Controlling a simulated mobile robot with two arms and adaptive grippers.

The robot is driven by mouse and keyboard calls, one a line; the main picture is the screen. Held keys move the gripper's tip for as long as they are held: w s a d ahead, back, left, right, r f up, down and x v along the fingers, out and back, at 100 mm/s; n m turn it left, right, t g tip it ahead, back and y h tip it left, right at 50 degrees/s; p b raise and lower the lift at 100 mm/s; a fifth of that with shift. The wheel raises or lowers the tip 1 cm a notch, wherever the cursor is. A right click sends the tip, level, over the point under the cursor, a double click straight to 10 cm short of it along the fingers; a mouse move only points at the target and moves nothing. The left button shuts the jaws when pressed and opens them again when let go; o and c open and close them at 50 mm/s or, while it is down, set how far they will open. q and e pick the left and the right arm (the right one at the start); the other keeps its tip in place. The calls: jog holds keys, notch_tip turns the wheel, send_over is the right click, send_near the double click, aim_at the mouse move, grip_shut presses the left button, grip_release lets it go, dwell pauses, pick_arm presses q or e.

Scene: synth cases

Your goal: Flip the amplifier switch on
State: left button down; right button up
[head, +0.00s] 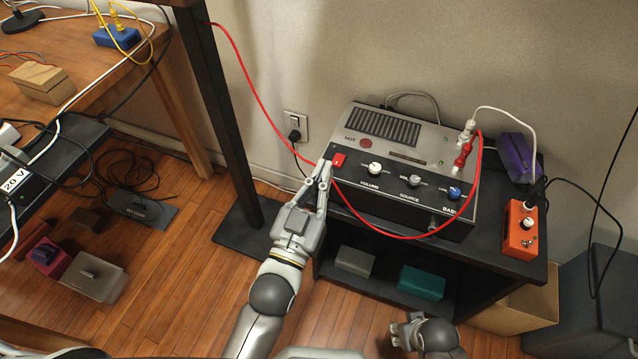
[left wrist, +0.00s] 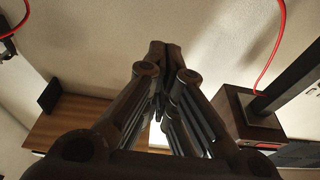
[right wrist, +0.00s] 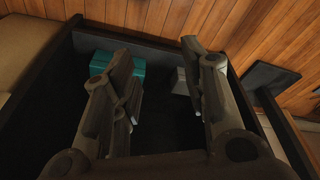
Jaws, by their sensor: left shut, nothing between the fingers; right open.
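The amplifier (head: 390,165) is a grey and black box on a low black stand. Its red switch (head: 339,160) sits at the left end of the sloped front panel, left of the knobs. My left gripper (head: 327,168) is shut and empty, its tips right at the switch's lower left; I cannot tell whether they touch it. In the left wrist view the shut fingers (left wrist: 165,50) point at the wall, and the switch is not seen. My right gripper (right wrist: 155,55) is open and empty, low in front of the stand's shelf.
A red cable (head: 400,236) loops across the amplifier's front and runs to the left. An orange pedal (head: 521,230) and a purple box (head: 514,157) stand to its right. A teal box (right wrist: 138,68) and a grey box (head: 355,261) lie on the lower shelf. A black post (head: 222,110) rises left.

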aim_at(333, 160)
pick_arm(q)
jog(key=x, duration=0.5)
jog(key=shift+w+d, duration=0.1)
jog(key=shift+w, duration=0.25)
notch_tip(333, 160, down, 3)
jog(key=shift+w+r+b, duration=0.15)
jog(key=shift+r+b, duration=0.05)
jog(key=shift+b, duration=0.45)
jog(key=shift+f, duration=0.6)
pick_arm(e)
jog(key=shift+w+r, duration=0.2)
jog(key=shift+r, duration=0.75)
jog(key=shift+w+r, duration=0.15)
jog(key=shift+r, duration=0.85)
jog(key=shift+w+r, duration=0.2)
jog(key=shift+r, duration=0.75)
pick_arm(q)
jog(key=shift+s+f, duration=0.2)
jog(key=shift+f, duration=0.2)
pick_arm(e)
jog(key=shift+f, duration=0.55)
pick_arm(q)
jog(key=shift+r, duration=0.1)
